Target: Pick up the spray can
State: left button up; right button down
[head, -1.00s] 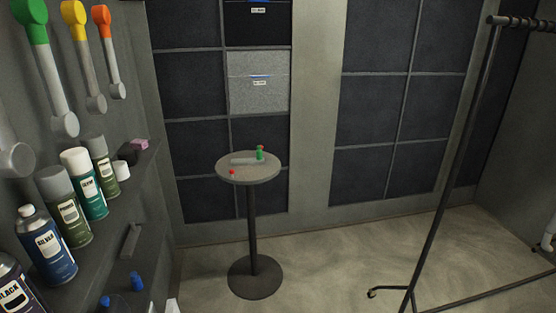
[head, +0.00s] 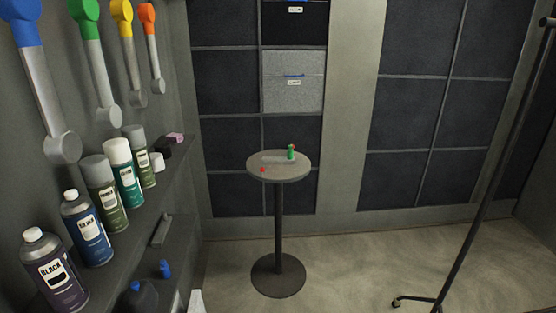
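Several spray cans stand upright in a row on the dark shelf at the left in the head view. Nearest is a dark can marked BLACK (head: 56,275). Behind it are a blue can (head: 89,233) that seems to read SILVER, a green-grey can (head: 105,198), a teal can with a white cap (head: 124,177) and a green can with a grey cap (head: 140,160). I cannot tell which of them is the task's can. Neither of my grippers is in view.
A small round table (head: 278,178) on one leg stands ahead, holding a few small items. A dark rack pole (head: 487,195) rises at the right. Tools with coloured ends (head: 97,65) hang above the cans. The floor (head: 350,262) between table and rack is clear.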

aim_at(46, 259)
jog(key=j+u, duration=0.2)
jog(key=u, duration=0.2)
jog(key=j+u, duration=0.2)
jog(key=u, duration=0.2)
jog(key=i+j+u, duration=0.1)
jog(key=u, duration=0.3)
